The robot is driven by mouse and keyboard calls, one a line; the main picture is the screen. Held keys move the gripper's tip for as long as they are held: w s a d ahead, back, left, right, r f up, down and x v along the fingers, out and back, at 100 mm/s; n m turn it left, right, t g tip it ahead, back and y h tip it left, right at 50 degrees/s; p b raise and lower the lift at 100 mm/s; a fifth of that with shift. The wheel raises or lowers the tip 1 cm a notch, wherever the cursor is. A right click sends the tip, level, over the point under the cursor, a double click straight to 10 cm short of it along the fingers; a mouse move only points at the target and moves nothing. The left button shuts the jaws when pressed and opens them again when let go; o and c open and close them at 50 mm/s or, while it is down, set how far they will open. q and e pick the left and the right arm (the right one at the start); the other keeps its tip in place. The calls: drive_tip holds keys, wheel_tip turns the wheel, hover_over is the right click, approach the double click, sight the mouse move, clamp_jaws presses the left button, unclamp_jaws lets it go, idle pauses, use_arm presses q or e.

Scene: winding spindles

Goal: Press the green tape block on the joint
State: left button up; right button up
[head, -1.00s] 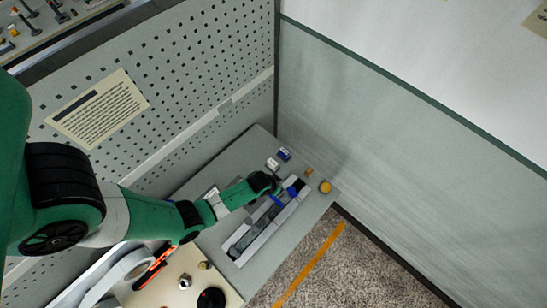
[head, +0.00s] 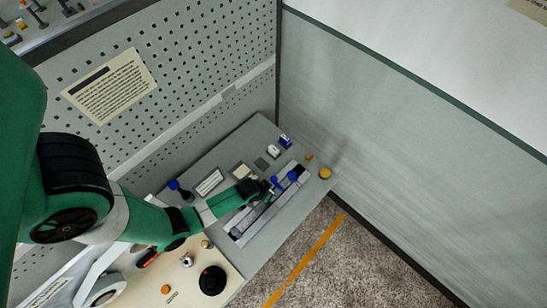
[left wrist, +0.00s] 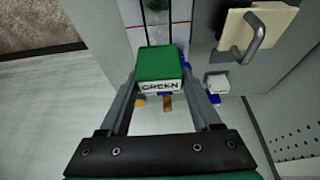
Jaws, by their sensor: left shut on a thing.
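My left gripper (left wrist: 160,78) is shut on a green block (left wrist: 160,64) with a white label reading GREEN. In the left wrist view the block sits between the two fingers. In the head view my left gripper (head: 266,190) is over the long grey channel fixture (head: 262,215) on the bench; the block cannot be made out there. Beyond the block, the left wrist view shows a dark strip (left wrist: 157,16) in the channel, with red lines across the channel. The joint itself cannot be told apart; contact with the block is unclear. My right gripper is not in view.
Blue-topped parts (head: 292,176) stand at the channel's far end, near an ochre knob (head: 325,173). White and blue blocks (head: 285,140) lie behind. A cream panel (head: 190,280) with a black knob (head: 212,280) is in front. A pegboard (head: 190,70) stands behind the bench.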

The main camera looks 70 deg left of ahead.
use_arm(q)
drive_tip(key=shift+f+b, duration=0.75)
drive_tip(key=shift+f, duration=0.45)
wheel_tip(320, 180, down, 5)
drive_tip(key=b, duration=0.4)
drive_tip(key=shift+r, duration=0.2)
drive_tip(key=shift+f+b, duration=0.45)
drive_tip(key=shift+b, duration=0.2)
idle(0.5)
wheel_tip(320, 180, up, 6)
drive_tip(key=p, duration=0.6)
drive_tip(key=shift+r+p, duration=0.45)
drive_tip(key=shift+r, duration=0.55)
